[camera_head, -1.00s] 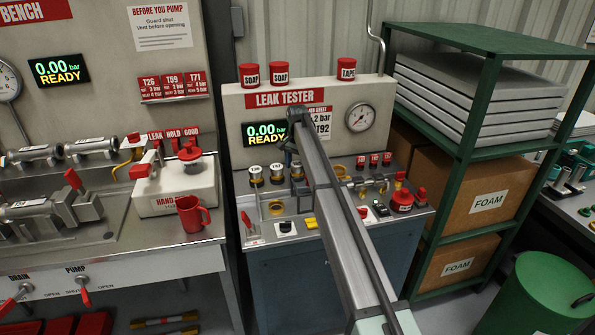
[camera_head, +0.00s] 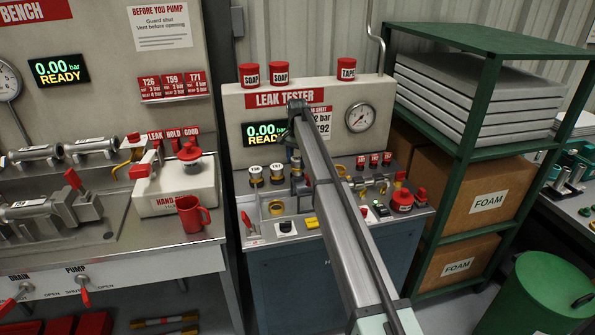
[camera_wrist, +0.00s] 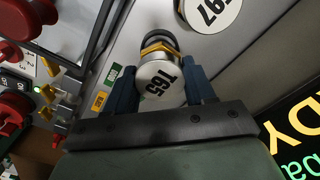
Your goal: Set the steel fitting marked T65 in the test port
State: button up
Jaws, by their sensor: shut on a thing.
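The steel fitting marked T65 (camera_wrist: 160,84) sits between the two blue fingers of my gripper (camera_wrist: 158,92) in the wrist view. Its round marked top faces the camera, with a yellow collar and a dark ring beyond it. My gripper is shut on it. In the head view my gripper (camera_head: 296,165) is over the leak tester's deck, just right of two standing fittings, and my arm partly covers it. A yellow-ringed opening (camera_head: 276,207) shows at the deck's front left. I cannot tell whether it is the test port.
The fitting marked T97 (camera_wrist: 211,12) stands close by in the wrist view; another white-topped fitting (camera_head: 255,171) stands left in its row. The tester's back panel (camera_head: 236,110) rises behind. Valves and a red knob (camera_head: 402,199) crowd the right. A red mug (camera_head: 191,213) stands on the left bench.

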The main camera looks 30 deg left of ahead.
aim_at(298, 158)
jog(key=shift+r, duration=2.65)
jog(key=shift+d, duration=0.1)
